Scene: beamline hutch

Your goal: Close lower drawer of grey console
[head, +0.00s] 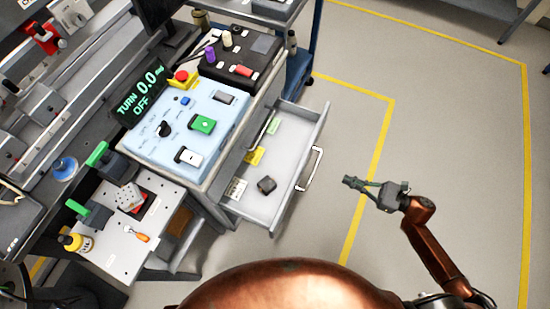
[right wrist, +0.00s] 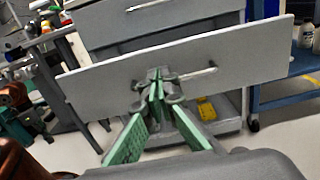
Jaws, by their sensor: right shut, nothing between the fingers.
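The grey console (head: 212,192) stands left of centre in the head view. Its lower drawer (head: 318,121) is pulled out, and its handle (head: 312,168) is on the front facing right. The drawer holds a small dark block (head: 266,185), a yellow item (head: 255,155) and a few flat items. My right gripper (head: 347,182) is shut and empty, a little to the right of the handle, with a gap of floor visible between. In the right wrist view its green-padded fingertips (right wrist: 157,84) point at the drawer front (right wrist: 235,55). My left gripper is out of view.
A blue control panel (head: 180,120) with buttons tops the console. A workbench plate (head: 120,250) with a yellow bottle (head: 76,243) is at lower left. A blue cart (head: 300,68) stands behind the drawer. The floor right of the drawer is clear, with yellow lines.

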